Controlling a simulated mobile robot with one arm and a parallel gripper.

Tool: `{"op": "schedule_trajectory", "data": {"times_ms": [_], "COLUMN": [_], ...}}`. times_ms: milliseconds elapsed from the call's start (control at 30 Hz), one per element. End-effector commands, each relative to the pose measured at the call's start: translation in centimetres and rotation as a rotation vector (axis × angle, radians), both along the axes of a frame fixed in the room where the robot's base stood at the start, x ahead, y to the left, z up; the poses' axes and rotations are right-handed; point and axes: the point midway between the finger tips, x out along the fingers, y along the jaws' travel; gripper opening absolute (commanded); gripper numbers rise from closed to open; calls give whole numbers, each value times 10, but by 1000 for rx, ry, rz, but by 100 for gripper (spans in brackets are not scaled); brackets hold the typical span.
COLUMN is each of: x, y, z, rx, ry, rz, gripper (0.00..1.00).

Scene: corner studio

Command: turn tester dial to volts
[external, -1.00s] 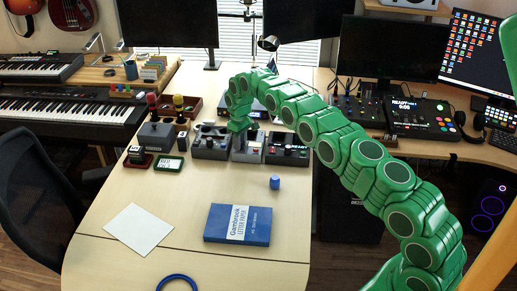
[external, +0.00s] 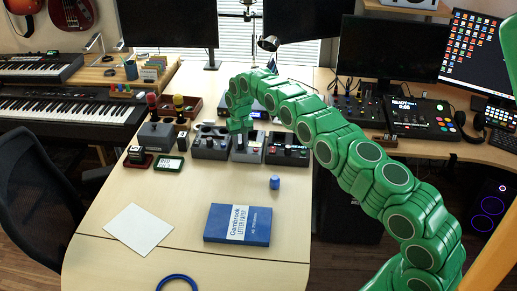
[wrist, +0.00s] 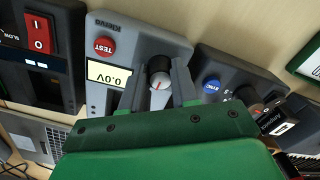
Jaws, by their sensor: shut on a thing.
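The tester (wrist: 130,40) is a grey box with a red TEST button (wrist: 105,46) and a display (wrist: 108,75) reading 0.0V, upside down in the wrist view. Its round dial (wrist: 160,72) has a dark rim, a pale face and a short red mark. My gripper (wrist: 161,84) is shut on the dial, one finger on each side. The dial's position labels are hidden or too small to read. In the external view my gripper (external: 240,138) points down over the tester (external: 247,155), and my arm hides part of it.
Dark devices stand close on both sides of the tester, one with a red switch (wrist: 39,34), the other with a blue button (wrist: 212,87). A blue book (external: 238,224), white paper (external: 138,229) and small blue cylinder (external: 275,182) lie nearer. The front table is mostly clear.

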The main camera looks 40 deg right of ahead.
Motion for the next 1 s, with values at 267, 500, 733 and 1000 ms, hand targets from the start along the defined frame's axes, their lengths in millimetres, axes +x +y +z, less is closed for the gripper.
{"op": "schedule_trajectory", "data": {"times_ms": [267,500,733,1000], "x": [3,2,1,1], "y": [0,0,0,0], "z": [3,3,1,10], "rx": [1,0,0,0], "ry": [-9,-7,-4,-3], "rz": [-2,-1,-1,-2], "gripper": [0,52,55,55]}}
